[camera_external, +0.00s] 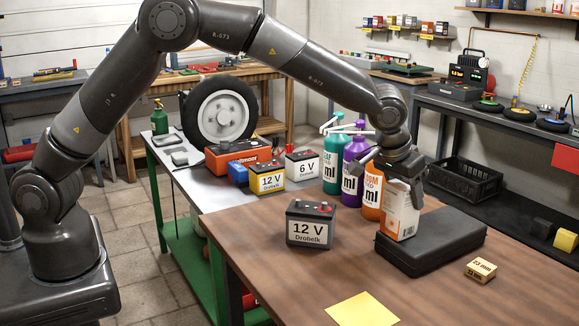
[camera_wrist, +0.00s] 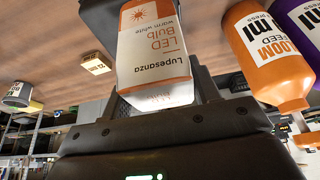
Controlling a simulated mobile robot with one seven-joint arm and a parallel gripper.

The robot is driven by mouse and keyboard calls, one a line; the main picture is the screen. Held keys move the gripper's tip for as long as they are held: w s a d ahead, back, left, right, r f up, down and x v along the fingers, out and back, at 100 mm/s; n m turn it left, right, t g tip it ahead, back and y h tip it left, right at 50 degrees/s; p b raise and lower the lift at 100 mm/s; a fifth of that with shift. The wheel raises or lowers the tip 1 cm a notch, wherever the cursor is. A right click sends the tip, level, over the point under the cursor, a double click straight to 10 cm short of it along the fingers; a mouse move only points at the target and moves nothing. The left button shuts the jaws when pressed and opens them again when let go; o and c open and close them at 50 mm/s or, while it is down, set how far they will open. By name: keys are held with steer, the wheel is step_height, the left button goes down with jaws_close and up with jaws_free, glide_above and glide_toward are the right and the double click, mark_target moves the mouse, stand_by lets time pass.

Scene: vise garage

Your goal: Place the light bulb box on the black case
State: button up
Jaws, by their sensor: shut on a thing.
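The light bulb box (camera_external: 401,214) is white and orange and upright in the external view. In the wrist view the box (camera_wrist: 155,50) shows its "Lupesanza LED Bulb warm white" label. My gripper (camera_external: 403,190) points down and is shut on the box's upper part. The black case (camera_external: 445,237) lies flat on the brown table. The box is over the left part of the case, its lower end at or very near the lid; I cannot tell whether they touch. In the wrist view part of the case (camera_wrist: 97,14) shows behind the box.
An orange bottle (camera_external: 372,195), a purple bottle (camera_external: 353,172) and a green bottle (camera_external: 332,165) stand close behind and left of my gripper. A dark 12 V battery (camera_external: 310,224) stands left of the case. A small wooden block (camera_external: 481,270) and a yellow sheet (camera_external: 362,310) lie in front.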

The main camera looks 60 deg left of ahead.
steer(key=o, duration=1)
steer(key=shift+f, duration=0.1)
steer(key=v, duration=1.2)
steer(key=s+a+r, duration=0.6)
steer(key=a+r, duration=0.1)
steer(key=a, duration=0.4)
steer(key=s+a+r, duration=0.4)
steer(key=s+a, duration=0.6)
steer(key=s, duration=0.1)
steer(key=shift+t, duration=0.5)
steer(key=s+a+f, duration=0.1)
steer(key=s+a, duration=0.2)
steer(key=s, duration=0.4)
steer(key=s+a+f, duration=0.2)
steer(key=s+a, duration=0.1)
steer(key=s, duration=0.4)
steer(key=s+a+f, duration=0.2)
steer(key=s+a, duration=0.1)
steer(key=s, duration=0.4)
steer(key=shift+f, duration=0.1)
